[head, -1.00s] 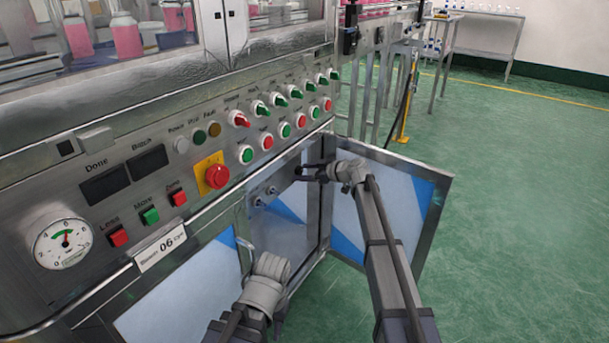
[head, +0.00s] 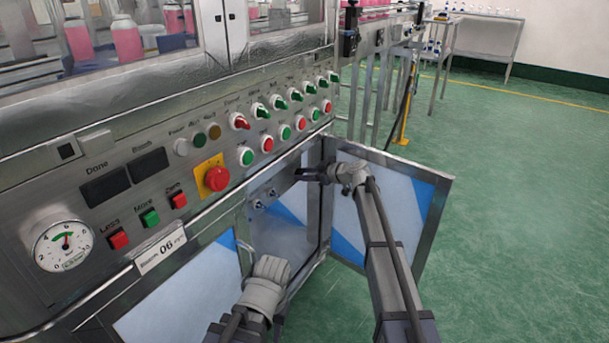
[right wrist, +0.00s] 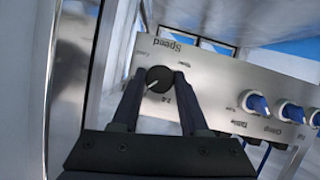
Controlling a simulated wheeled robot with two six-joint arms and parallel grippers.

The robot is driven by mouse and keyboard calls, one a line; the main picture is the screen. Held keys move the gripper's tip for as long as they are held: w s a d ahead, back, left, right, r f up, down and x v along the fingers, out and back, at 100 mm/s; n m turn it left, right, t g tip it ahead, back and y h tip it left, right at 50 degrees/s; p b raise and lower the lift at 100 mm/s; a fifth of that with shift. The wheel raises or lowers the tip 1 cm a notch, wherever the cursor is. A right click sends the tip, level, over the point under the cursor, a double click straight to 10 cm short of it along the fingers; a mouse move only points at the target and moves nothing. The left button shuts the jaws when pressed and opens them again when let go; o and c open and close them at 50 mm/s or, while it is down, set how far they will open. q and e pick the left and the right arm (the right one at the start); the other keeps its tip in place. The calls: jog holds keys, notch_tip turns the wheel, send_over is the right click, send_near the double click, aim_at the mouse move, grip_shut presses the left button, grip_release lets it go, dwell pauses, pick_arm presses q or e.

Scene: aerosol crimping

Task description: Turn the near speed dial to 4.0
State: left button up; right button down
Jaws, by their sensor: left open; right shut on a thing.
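The speed dial (right wrist: 158,80) is a round black knob with a white pointer mark on a steel panel (right wrist: 225,82) lettered "Speed", which appears upside down in the right wrist view. My right gripper (right wrist: 157,84) has one finger on each side of the knob and is shut on it. In the head view my right gripper (head: 300,174) reaches into the open cabinet and hides the dial. My left gripper (head: 264,272) is open and empty, low in front of the cabinet.
Blue knobs (right wrist: 257,104) sit on the same panel beside the dial. Above are a red emergency button (head: 216,178), several coloured buttons and switches, and a pressure gauge (head: 64,246). Green floor lies clear at right.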

jog(key=shift+m+g, duration=0.3)
jog(key=shift+m, duration=0.1)
jog(key=shift+c, duration=2.1)
grip_release()
notch_tip(320, 180, up, 10)
jog(key=p, duration=1)
